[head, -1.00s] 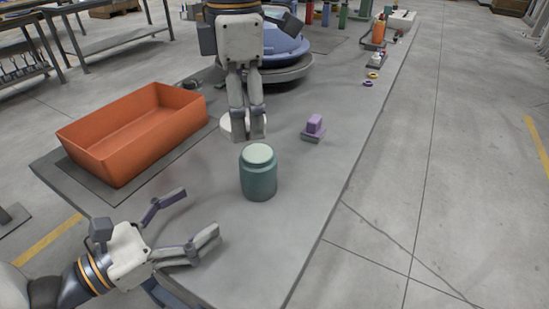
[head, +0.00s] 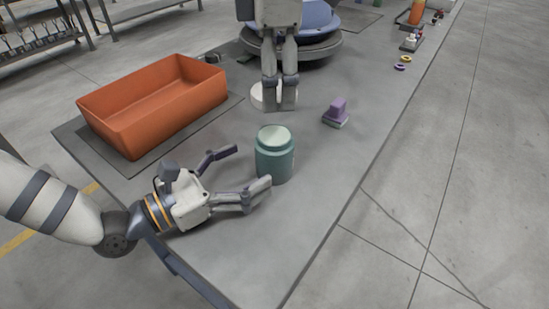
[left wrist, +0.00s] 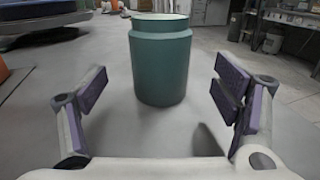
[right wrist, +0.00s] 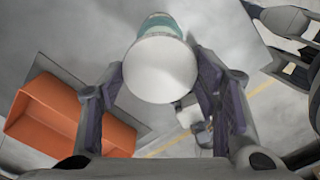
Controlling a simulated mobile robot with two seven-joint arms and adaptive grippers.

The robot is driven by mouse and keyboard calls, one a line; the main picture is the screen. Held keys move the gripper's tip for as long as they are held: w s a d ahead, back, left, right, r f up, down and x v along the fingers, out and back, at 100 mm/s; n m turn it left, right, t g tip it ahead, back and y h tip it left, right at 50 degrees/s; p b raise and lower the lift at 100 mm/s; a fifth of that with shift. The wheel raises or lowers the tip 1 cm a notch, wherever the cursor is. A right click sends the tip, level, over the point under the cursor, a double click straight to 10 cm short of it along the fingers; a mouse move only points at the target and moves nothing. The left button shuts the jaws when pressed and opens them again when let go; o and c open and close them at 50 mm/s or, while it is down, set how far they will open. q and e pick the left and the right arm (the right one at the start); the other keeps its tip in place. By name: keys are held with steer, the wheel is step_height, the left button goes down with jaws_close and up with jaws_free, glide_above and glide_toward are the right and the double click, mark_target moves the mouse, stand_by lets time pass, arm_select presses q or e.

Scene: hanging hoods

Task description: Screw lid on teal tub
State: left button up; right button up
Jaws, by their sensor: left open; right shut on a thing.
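The teal tub (head: 274,162) stands upright on the table, with a pale top and no lid on it. It also shows in the left wrist view (left wrist: 160,65), centred ahead between the fingers. My left gripper (head: 253,168) is open, low over the table just left of the tub, with the tub not between its fingertips in a grip. My right gripper (head: 280,95) points down behind the tub and is shut on the round white lid (head: 259,97). The lid fills the middle of the right wrist view (right wrist: 161,68), and part of the tub shows beyond it.
An orange bin (head: 155,105) stands on a dark mat at the left. A purple-handled brush (head: 337,112) lies right of the tub. A blue rounded object (head: 300,20) is at the back. The table's right side near the front is clear.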

arm_select(q)
steer(key=x, duration=0.6)
steer(key=shift+w+d, duration=0.25)
steer(key=c, duration=1.8)
arm_select(e)
glide_above(275, 134)
steer(key=shift+f, duration=2.5)
